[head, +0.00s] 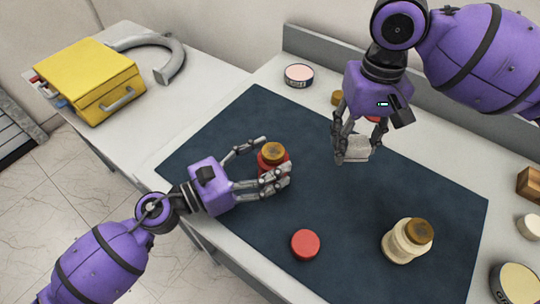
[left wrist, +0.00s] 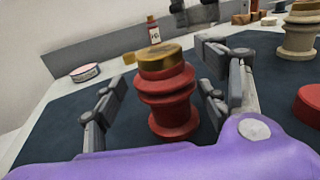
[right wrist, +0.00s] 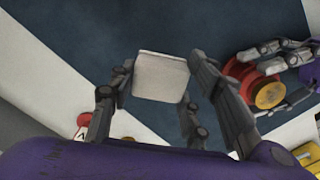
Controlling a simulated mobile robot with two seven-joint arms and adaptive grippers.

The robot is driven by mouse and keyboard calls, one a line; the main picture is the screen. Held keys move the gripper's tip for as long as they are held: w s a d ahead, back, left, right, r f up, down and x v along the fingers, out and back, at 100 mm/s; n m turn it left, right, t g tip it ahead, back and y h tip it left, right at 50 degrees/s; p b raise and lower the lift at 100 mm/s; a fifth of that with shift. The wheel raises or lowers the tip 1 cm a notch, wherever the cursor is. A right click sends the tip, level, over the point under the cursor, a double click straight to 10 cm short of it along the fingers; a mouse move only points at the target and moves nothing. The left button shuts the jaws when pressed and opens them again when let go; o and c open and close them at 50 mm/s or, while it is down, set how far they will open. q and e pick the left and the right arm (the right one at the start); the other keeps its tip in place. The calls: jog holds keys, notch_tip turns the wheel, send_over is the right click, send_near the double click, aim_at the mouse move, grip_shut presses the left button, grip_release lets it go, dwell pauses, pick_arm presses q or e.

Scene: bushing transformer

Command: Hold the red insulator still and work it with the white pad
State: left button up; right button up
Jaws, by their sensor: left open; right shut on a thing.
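The red insulator (head: 271,158) with its brass-coloured cap stands upright on the dark mat (head: 230,122). It also shows in the left wrist view (left wrist: 170,105), between the fingers. My left gripper (head: 276,160) is open around the insulator, with a finger on either side. The white pad (head: 356,149) is in my right gripper (head: 350,142), shut on it and held above the mat, to the right of the insulator and apart from it. The pad's flat face shows in the right wrist view (right wrist: 160,78).
A red disc (head: 305,244) and a cream insulator (head: 404,241) with a brown cap are on the front of the mat. A pink-topped tin (head: 299,75) is at the back. A yellow case (head: 90,78) is on the left table. The mat's middle is clear.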

pick_arm(q)
jog(key=shift+w+d, duration=0.15)
jog(key=shift+d, duration=0.2)
jog(key=shift+c, duration=0.3)
jog(key=c, duration=1.5)
jog(key=shift+c, duration=0.2)
